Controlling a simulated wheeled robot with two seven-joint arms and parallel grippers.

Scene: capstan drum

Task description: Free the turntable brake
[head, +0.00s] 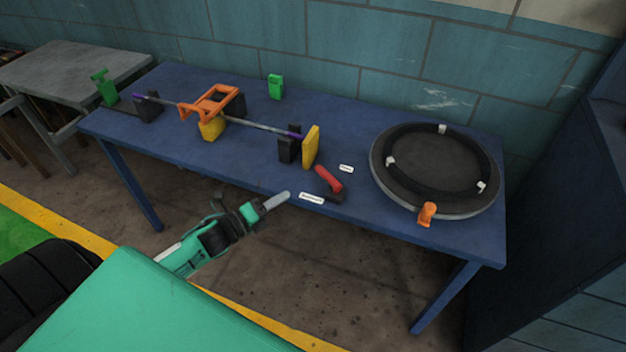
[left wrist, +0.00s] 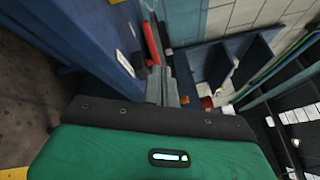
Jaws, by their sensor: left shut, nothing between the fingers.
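The turntable (head: 376,182) is a dark round disc on the right of the blue table, with a black ring and small white blocks on it. A red lever handle (head: 327,179) on a dark base stands left of it near the table's front edge, between two small white labels too small to read. The red handle also shows in the left wrist view (left wrist: 151,42), just beyond the fingers. My left gripper (head: 286,196) is shut and empty, at the table's front edge left of the lever, apart from it in the head view. My right gripper is not in view.
An orange piece (head: 427,213) sits at the turntable's front rim. Left of the lever stand a yellow plate (head: 311,147), black supports with a rod, an orange frame (head: 209,101) and green pieces (head: 275,87). The blue table (head: 375,237) is bare along its front right.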

